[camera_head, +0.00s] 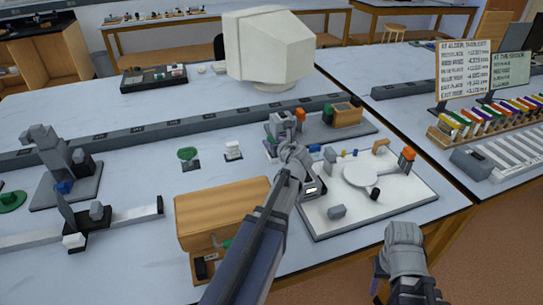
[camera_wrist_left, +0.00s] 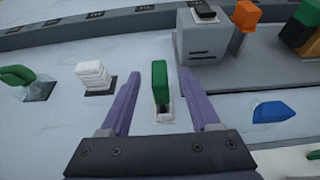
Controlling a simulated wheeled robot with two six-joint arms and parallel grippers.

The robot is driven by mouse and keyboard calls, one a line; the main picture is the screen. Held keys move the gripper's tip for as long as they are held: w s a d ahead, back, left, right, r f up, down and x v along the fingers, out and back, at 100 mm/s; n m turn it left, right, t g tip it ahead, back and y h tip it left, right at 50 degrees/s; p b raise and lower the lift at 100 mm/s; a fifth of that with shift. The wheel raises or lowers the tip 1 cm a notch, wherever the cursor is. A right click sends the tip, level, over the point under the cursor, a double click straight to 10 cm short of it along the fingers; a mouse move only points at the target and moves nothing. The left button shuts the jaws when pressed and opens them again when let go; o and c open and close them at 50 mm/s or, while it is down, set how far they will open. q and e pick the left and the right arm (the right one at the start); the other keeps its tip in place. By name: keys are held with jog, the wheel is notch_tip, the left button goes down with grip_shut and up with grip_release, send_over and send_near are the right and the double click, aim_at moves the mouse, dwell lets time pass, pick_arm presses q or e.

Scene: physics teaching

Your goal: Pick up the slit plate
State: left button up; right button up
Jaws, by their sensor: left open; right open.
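My left gripper (camera_head: 289,160) is over the table in the head view. In the left wrist view its purple fingers (camera_wrist_left: 162,104) are open, one on each side of an upright green piece (camera_wrist_left: 159,82) on a small pale base with a dark opening. Its fingertips look apart from the piece. I cannot tell for sure that this is the slit plate. In the head view my gripper and arm hide that spot. My right gripper (camera_head: 388,266) is low at the right, off the table's front edge, with its fingers barely shown.
A white stacked block (camera_wrist_left: 94,77) and a green piece (camera_head: 188,154) stand to the left. A grey device (camera_wrist_left: 203,40) stands close behind on the right. A wooden box (camera_head: 222,205) and a white board (camera_head: 405,208) lie nearer the front edge.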

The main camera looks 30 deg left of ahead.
pick_arm(q)
jog(key=shift+x, duration=0.9)
jog(key=shift+s, duration=0.1)
grip_shut()
dwell(0.6)
